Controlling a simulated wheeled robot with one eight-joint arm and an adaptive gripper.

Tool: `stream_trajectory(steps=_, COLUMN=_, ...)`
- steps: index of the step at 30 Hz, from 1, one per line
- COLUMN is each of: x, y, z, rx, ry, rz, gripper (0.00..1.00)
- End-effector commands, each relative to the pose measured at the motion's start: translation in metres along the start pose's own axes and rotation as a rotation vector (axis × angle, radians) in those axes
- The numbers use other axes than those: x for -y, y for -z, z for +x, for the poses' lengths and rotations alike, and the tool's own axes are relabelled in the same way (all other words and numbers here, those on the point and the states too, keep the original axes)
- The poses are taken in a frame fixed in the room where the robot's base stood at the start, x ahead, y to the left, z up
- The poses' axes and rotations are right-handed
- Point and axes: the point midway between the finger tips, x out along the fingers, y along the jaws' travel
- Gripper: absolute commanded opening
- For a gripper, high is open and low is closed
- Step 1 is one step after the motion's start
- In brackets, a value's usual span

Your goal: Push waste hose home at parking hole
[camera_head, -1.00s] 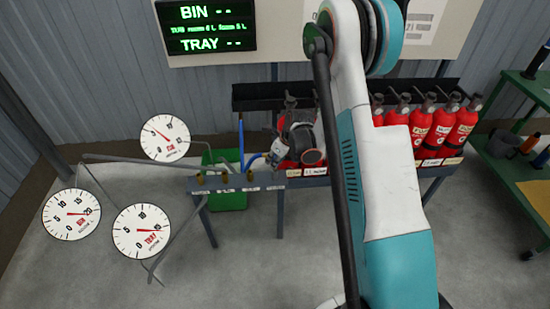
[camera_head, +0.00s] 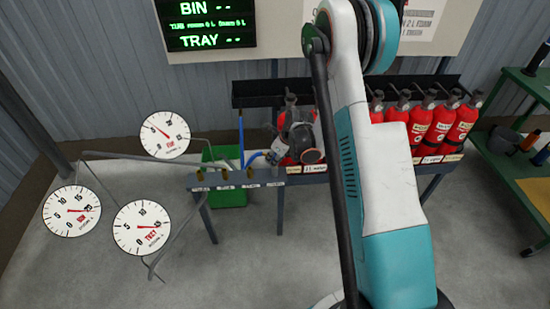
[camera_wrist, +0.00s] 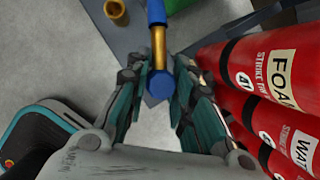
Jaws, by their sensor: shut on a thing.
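The waste hose appears to be the blue hose with a brass section (camera_wrist: 158,45) in the wrist view. A blue end piece lies between the fingertips of my gripper (camera_wrist: 160,84), which is shut on it. Several brass fittings (camera_head: 225,175) stand along the rail above small labels. A brass socket (camera_wrist: 117,12) shows at the wrist view's top. I cannot tell which is the parking hole or how deep the hose sits.
Red extinguishers (camera_head: 442,125) stand on the rack right of my arm, and others (camera_wrist: 250,75) are close to my right finger. Three round gauges (camera_head: 142,228) stand at the left. A green bin (camera_head: 228,195) is below the rail. A green shelf (camera_head: 520,150) stands far right.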

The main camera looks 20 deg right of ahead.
Motion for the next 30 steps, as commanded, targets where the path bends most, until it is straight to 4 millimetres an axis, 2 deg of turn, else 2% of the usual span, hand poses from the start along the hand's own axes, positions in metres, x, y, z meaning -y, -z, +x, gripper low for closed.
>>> stream_trajectory(steps=30, x=0.0, y=0.005, z=0.012, rx=0.0, ry=0.0, rz=0.0, gripper=0.0)
